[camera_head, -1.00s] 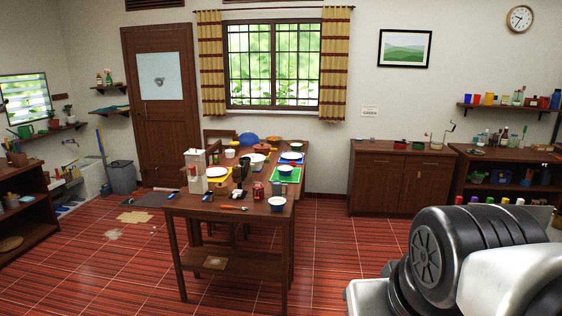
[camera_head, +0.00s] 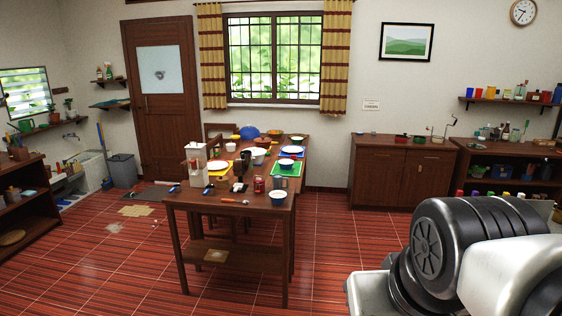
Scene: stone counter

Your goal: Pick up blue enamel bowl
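Two small bowls with white insides and blue outer walls show on the wooden table (camera_head: 240,207) in the head view. One bowl (camera_head: 278,198) stands upright near the table's front right corner. The other bowl (camera_head: 286,164) sits farther back, on the green mat. A larger blue rounded thing (camera_head: 249,133) is at the table's far end. At this size I cannot tell which of these is the blue enamel bowl. My gripper is out of view; only part of my arm shows at the lower right, well apart from the table.
A red can (camera_head: 259,184), a white upright holder (camera_head: 196,167) and several dishes crowd the table. A chair (camera_head: 222,130) stands behind it. A wooden cabinet (camera_head: 402,173) lines the back wall. The tiled floor (camera_head: 335,250) right of the table is clear.

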